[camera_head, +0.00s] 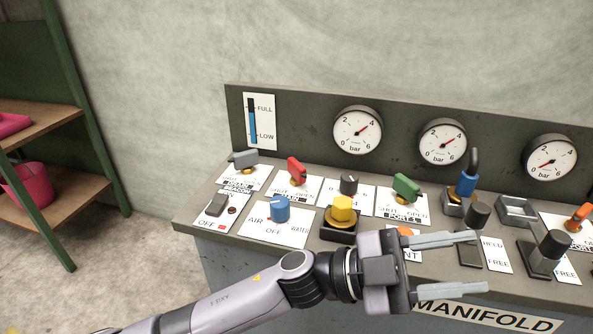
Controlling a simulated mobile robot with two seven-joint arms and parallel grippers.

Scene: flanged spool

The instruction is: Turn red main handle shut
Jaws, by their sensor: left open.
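The red main handle (297,172) stands on the panel top in the camera_head view, over a white plate with "SHUT", "OPEN" and "MAIN" lettering partly covered by it. The handle slants down toward the right, near the "OPEN" word. My left gripper (462,264) is in front of the panel at the lower right, with its two fingers apart and pointing right. It is empty, well to the right of and nearer than the red handle, and not touching it. It hides part of the panel's front edge and a plate ending in "NT". My right gripper is not in view.
A grey handle (243,158) is left of the red one, and a green handle (406,187) is to the right. A blue knob (279,208) and a yellow knob (342,210) stand in front. Gauges (357,130) line the back. A shelf (55,200) stands at far left.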

